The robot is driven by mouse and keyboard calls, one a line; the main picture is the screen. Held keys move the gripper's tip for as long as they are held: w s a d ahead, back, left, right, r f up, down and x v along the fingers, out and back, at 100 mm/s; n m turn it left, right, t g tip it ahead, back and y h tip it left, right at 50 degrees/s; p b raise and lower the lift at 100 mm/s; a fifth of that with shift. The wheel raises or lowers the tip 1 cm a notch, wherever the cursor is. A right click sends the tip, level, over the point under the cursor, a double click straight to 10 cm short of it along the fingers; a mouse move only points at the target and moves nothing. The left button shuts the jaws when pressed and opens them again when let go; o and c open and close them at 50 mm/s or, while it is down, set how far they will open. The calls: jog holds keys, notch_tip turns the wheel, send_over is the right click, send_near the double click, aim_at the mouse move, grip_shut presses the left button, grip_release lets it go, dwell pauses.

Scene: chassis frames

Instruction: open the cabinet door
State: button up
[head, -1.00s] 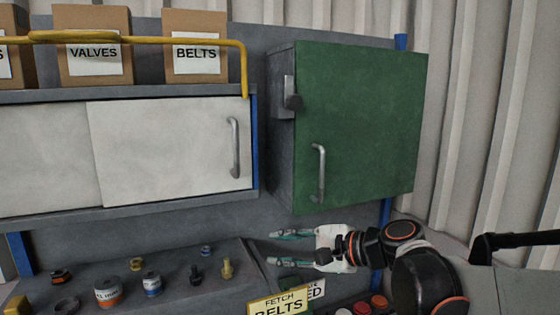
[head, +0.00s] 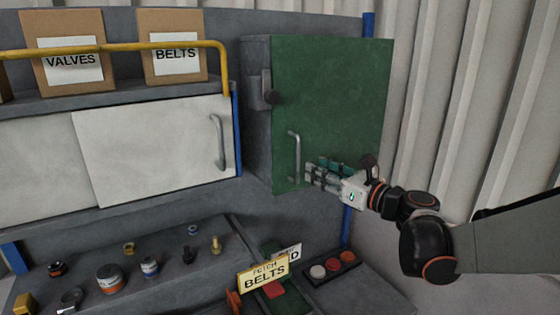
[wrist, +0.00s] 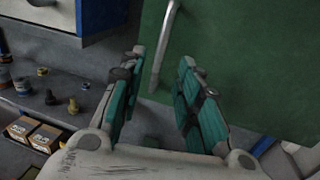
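The green cabinet door (head: 340,85) is on the grey wall cabinet (head: 257,135) and looks shut, flush with the body. Its grey upright bar handle (head: 297,158) is near the door's lower left; it also shows in the wrist view (wrist: 164,48). My gripper (head: 309,172) is just right of the handle's lower part. In the wrist view my gripper's teal-padded fingers (wrist: 160,68) are spread apart and empty. The handle lies ahead, between their lines, and contact is not visible. A dark latch-like part (head: 269,92) sits on the cabinet's left side.
White sliding panels (head: 155,150) with a handle are at left, below boxes marked VALVES (head: 68,60) and BELTS (head: 173,50). A yellow rail (head: 120,47) runs before them.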

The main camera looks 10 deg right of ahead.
send_over(297, 179)
jog(key=shift+w+d, duration=0.15)
jog(key=shift+w, duration=0.25)
jog(key=shift+c, duration=0.5)
grip_shut()
